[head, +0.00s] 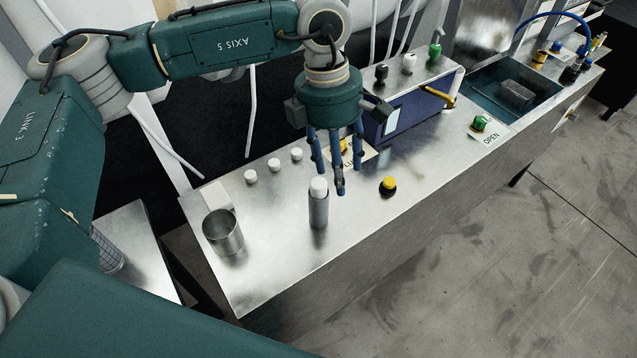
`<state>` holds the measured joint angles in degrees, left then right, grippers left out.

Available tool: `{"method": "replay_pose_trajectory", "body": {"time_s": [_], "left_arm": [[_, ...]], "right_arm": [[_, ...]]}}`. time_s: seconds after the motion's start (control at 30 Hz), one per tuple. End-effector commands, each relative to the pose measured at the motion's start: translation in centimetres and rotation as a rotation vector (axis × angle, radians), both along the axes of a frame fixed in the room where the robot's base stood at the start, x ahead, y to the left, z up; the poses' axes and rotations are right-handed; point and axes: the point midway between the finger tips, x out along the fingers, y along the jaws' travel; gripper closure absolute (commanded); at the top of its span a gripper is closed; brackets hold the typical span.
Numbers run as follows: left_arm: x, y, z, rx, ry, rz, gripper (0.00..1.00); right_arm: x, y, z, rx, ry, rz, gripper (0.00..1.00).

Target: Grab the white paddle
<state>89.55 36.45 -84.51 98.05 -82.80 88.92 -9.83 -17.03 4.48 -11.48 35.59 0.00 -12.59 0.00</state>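No item clearly shaped like a paddle can be made out. A small white handle-like piece (408,64) stands on top of the metal-topped box, between a black piece (381,73) and a green piece (434,52); it may be the white paddle. My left gripper (337,178) points down over the counter, to the left of and in front of that box. Its blue fingers are spread apart with nothing visible between them. A grey cylinder with a white top (318,212) stands upright just below and left of the fingers. My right gripper is not in view.
The steel counter (278,262) carries a metal cup (222,232), three white knobs (274,164), a yellow button (388,184) and a green button (479,123) by an "OPEN" label. The blue box (400,112) has a yellow handle. A sink (512,92) lies at far right.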

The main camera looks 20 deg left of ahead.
Motion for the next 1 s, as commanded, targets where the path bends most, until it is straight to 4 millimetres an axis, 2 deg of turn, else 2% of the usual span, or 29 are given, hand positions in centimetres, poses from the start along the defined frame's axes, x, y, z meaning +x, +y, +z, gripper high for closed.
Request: {"method": "replay_pose_trajectory", "body": {"time_s": [0.03,0.1,0.2,0.43,0.6,0.83,1.0], "left_arm": [[0.7,2.0,0.6,0.059,-0.017,0.012,0.49],[1.3,3.8,1.0,0.114,-0.027,0.023,0.49],[1.5,4.9,0.6,0.151,-0.03,0.031,0.49],[1.4,5.0,-2.9,0.153,-0.028,0.031,0.49],[1.4,4.9,-4.2,0.15,-0.03,0.029,0.49],[2.0,4.9,-6.8,0.15,-0.027,0.03,0.49],[2.0,4.8,-9.1,0.148,-0.03,0.03,0.49]], "right_arm": [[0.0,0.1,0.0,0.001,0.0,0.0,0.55],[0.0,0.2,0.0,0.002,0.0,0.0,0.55],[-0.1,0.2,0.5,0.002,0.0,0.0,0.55],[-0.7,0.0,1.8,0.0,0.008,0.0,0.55],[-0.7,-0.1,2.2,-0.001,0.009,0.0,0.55],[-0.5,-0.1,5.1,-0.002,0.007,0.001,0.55],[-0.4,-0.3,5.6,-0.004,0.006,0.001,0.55]]}}
